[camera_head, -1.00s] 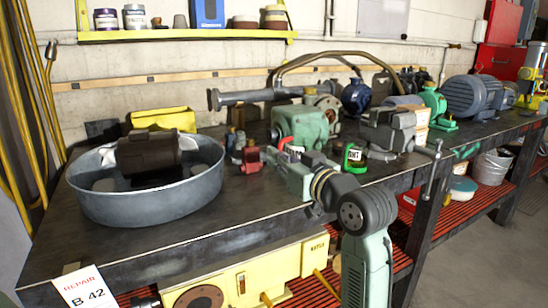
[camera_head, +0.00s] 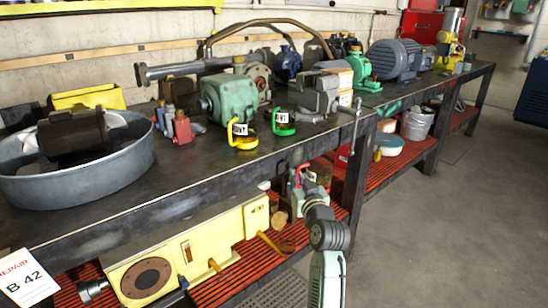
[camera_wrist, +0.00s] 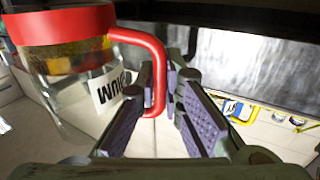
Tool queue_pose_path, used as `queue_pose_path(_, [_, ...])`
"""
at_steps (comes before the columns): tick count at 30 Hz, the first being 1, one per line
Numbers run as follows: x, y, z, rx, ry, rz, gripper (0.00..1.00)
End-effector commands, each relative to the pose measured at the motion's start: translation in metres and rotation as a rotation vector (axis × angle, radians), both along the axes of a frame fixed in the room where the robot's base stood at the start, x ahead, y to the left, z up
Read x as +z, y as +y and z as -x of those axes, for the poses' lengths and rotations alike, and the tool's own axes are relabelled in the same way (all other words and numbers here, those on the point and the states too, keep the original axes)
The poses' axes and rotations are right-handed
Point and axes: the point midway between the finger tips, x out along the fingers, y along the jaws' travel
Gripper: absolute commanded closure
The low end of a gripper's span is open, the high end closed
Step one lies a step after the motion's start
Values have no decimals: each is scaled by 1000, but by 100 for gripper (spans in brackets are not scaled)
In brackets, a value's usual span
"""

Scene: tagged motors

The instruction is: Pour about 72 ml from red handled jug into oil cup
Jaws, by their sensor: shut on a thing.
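The red handled jug is a clear vessel with a red rim and red handle. It fills the upper left of the wrist view (camera_wrist: 68,75), its label upside down there. My gripper (camera_wrist: 165,88) is shut on the handle, with a pad on each side. In the head view my gripper (camera_head: 302,184) and the red handle (camera_head: 303,167) are in front of the bench's front edge, below its top. The jug's body is mostly hidden there. Its fill level is unclear. I cannot make out which thing is the oil cup.
A yellow-handled jug (camera_head: 242,138) and a green-handled jug (camera_head: 283,124) stand near the bench's front edge. A green motor (camera_head: 225,98), a grey vise (camera_head: 318,94) and a round metal tub (camera_head: 120,180) also stand there. The floor at right is clear.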

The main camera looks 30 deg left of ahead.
Motion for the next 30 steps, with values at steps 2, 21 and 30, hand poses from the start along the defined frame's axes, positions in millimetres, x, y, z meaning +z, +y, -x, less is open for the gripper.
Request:
queue_pose_path(2, [-27,-15,-9,-53,4,1,100])
queue_pose_path(21, [-232,-142,-12,-428,4,4,100])
queue_pose_path(30, [-303,-190,18,-539,0,2,100])
